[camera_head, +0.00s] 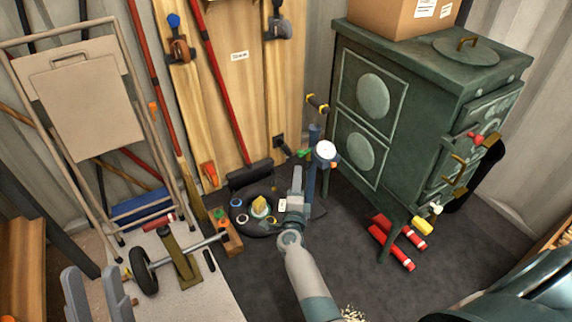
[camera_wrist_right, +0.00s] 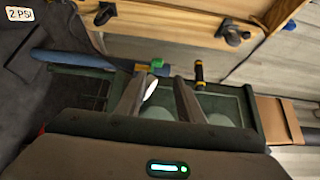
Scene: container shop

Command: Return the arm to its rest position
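My left gripper (camera_head: 97,298) shows at the lower left of the head view. Its two grey fingers are apart with nothing between them. My right arm reaches up from the bottom middle of the head view, and its gripper (camera_head: 297,182) is beside a blue upright pump (camera_head: 313,155) with a round white gauge. In the right wrist view the two fingers of the right gripper (camera_wrist_right: 158,85) are apart, and I see no held object. The pump's blue tube (camera_wrist_right: 85,62) and yellow-black handle (camera_wrist_right: 199,75) show beyond the fingertips. Whether the gripper touches the pump is unclear.
A green stove (camera_head: 372,110) stands right of my right gripper, with a cardboard box (camera_head: 400,14) on top. Red cylinders (camera_head: 392,250) lie by its leg. A round black tray (camera_head: 240,218) with small items is left of the gripper.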

